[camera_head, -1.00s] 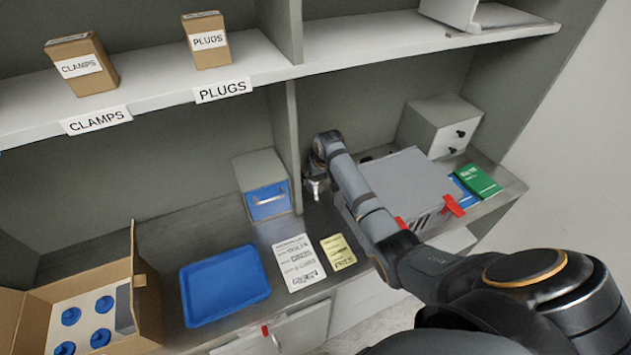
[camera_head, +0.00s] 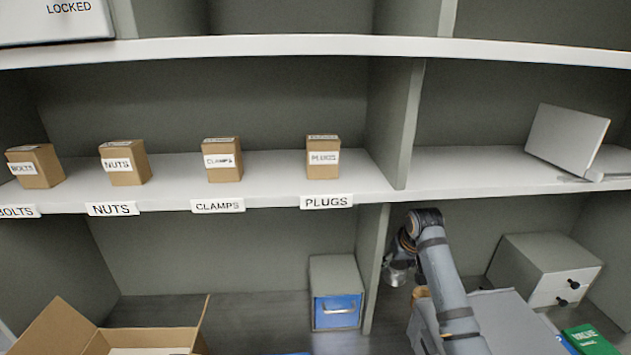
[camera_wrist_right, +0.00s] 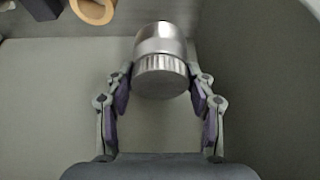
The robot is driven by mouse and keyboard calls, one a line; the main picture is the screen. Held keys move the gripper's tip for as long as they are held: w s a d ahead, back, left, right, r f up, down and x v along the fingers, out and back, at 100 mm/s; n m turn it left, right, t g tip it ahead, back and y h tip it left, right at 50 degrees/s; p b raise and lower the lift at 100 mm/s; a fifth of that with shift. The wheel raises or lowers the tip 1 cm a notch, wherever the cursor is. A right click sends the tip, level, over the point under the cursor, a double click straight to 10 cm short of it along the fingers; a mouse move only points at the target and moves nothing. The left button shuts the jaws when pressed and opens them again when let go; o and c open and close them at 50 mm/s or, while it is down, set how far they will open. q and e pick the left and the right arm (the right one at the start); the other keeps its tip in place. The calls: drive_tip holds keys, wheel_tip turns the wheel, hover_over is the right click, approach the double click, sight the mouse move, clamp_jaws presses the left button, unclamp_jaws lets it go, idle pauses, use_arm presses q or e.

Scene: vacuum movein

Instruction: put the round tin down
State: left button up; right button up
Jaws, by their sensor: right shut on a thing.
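A silver metal round tin (camera_wrist_right: 161,55) with a ribbed end shows between the fingers of my right gripper (camera_wrist_right: 161,85) in the right wrist view. Both fingers press on its sides, and the gripper is shut on it. In the head view my right gripper (camera_head: 397,272) is small beside the divider in the lower right bay, with the tin barely distinguishable there. The surface below it is mostly hidden. My left gripper is not in view.
A grey box with a blue drawer (camera_head: 338,309) stands left of the divider (camera_head: 377,262). Small labelled boxes (camera_head: 222,161) line the shelf above. A tan ring (camera_wrist_right: 92,8) shows near the tin.

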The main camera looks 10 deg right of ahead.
sight(395, 272)
wheel_tip(395, 272, up, 4)
drive_tip(key=shift+r+p, duration=0.15)
drive_tip(key=shift+p, duration=0.9)
wheel_tip(395, 272, down, 7)
drive_tip(key=b, duration=0.5)
drive_tip(key=shift+f, duration=0.35)
wheel_tip(395, 272, up, 8)
drive_tip(key=p, duration=0.5)
wheel_tip(395, 272, down, 8)
drive_tip(key=b, duration=0.5)
drive_tip(key=shift+r, duration=0.15)
wheel_tip(395, 272, up, 8)
drive_tip(key=p, duration=0.5)
drive_tip(key=shift+r+p, duration=0.1)
drive_tip(key=shift+p, duration=0.2)
wheel_tip(395, 272, down, 8)
drive_tip(key=b, duration=0.5)
drive_tip(key=shift+f+b, duration=0.25)
drive_tip(key=shift+b, duration=0.15)
wheel_tip(395, 272, up, 7)
drive_tip(key=p, duration=0.5)
drive_tip(key=shift+r, duration=0.1)
wheel_tip(395, 272, down, 7)
drive_tip(key=b, duration=0.5)
drive_tip(key=shift+r, duration=0.15)
